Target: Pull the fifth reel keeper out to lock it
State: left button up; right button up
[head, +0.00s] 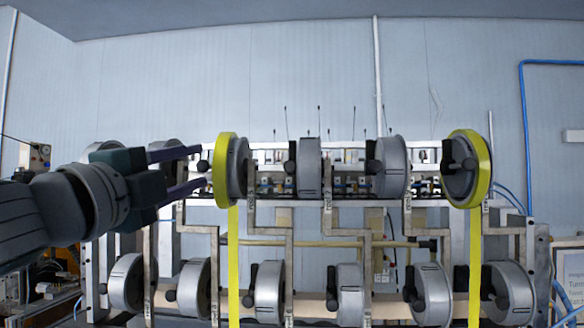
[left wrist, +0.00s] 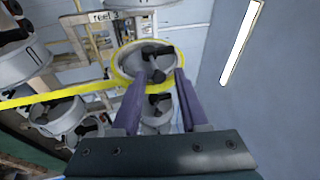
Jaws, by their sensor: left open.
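My left gripper (head: 203,167) comes in from the left of the head view, open, with its two purple fingers level with the upper reel row. Its fingertips are just left of a grey reel wound with yellow tape (head: 225,165). In the left wrist view the open fingers (left wrist: 160,76) point at a yellow-rimmed reel (left wrist: 127,67). A black keeper (left wrist: 157,51) with a knob shows on that reel's face, between and beyond the fingertips. Nothing is held. I cannot tell contact, or which reel is the fifth. My right gripper is not in view.
A metal rack (head: 290,232) carries two rows of grey reels with black keepers. A second yellow-taped reel (head: 481,165) is at the upper right. Yellow tape (head: 233,265) hangs down in front of the rack. A "reel 3" label (left wrist: 104,17) shows in the wrist view.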

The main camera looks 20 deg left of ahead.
pick_arm(q)
jog(key=s, duration=0.6)
jog(key=shift+s+a+b, duration=0.15)
jog(key=shift+s+b, duration=0.25)
jog(key=s+f+n+g+y+p, duration=0.2)
jog(key=s+f+n+g, duration=0.15)
jog(key=f+n, duration=0.4)
jog(key=s+f+n+g+y+p, duration=0.1)
jog(key=s+f+n+g+y, duration=0.25)
jog(key=f, duration=0.65)
jog(key=s+d+f+n+g+h+p, duration=0.1)
jog(key=s+d+f+n+g+h, duration=0.1)
jog(key=s+d+f+g, duration=0.3)
jog(key=s+d+f+n+g+h+p, duration=0.1)
jog(key=s+d+f+n+g+h, duration=0.2)
jog(key=s, duration=0.7)
notch_tip(320, 180, down, 3)
jog(key=shift+d+r+g, duration=0.1)
jog(key=shift+d+g, duration=0.75)
jog(key=shift+g, duration=0.25)
